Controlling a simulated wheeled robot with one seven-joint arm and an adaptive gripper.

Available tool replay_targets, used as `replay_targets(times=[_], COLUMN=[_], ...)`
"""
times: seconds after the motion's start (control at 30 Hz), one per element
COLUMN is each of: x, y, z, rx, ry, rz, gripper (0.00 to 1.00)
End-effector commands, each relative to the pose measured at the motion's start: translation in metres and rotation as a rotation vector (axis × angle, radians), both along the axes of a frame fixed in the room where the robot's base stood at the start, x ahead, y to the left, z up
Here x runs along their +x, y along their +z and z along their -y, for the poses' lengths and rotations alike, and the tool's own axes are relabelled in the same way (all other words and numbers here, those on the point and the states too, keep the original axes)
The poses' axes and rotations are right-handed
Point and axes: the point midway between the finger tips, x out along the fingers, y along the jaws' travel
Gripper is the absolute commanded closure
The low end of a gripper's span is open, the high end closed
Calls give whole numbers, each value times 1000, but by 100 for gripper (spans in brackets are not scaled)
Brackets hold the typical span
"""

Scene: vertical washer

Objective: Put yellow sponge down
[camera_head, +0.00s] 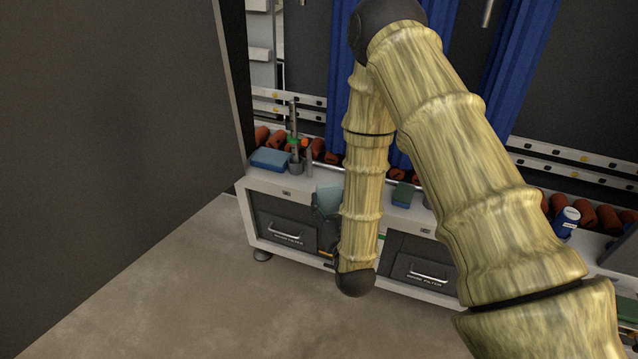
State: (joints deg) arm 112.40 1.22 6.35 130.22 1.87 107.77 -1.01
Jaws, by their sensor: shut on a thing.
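My gripper (324,207), dark and small in the head view, shows just left of my forearm, in front of the cabinet. My forearm hides much of it. It is shut on a pale teal-grey block (329,196), whose right side is covered. I see no clearly yellow sponge; the block's colour looks teal-grey from here. A blue sponge-like block (270,158) lies on the cabinet top at the left.
The white cabinet top (262,182) has drawers (286,233) below. A cup with tools (295,163), several orange-red rolls (262,136) and a blue-and-white can (567,221) stand along it. Blue curtains hang behind. A dark wall (110,110) borders the left; the floor (190,280) is clear.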

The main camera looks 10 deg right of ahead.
Motion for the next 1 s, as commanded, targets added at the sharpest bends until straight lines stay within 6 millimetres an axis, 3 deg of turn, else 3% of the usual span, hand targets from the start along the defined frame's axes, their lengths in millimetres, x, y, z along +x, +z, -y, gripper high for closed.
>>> replay_targets(times=[0.03, 0.13, 1.0], x=[5, 14, 81], y=[-14, -23, -84], z=[2, 5, 27], rx=[-3, -10, -60], ry=[-4, -10, -45], rz=[3, 3, 1], gripper=[62, 62, 62])
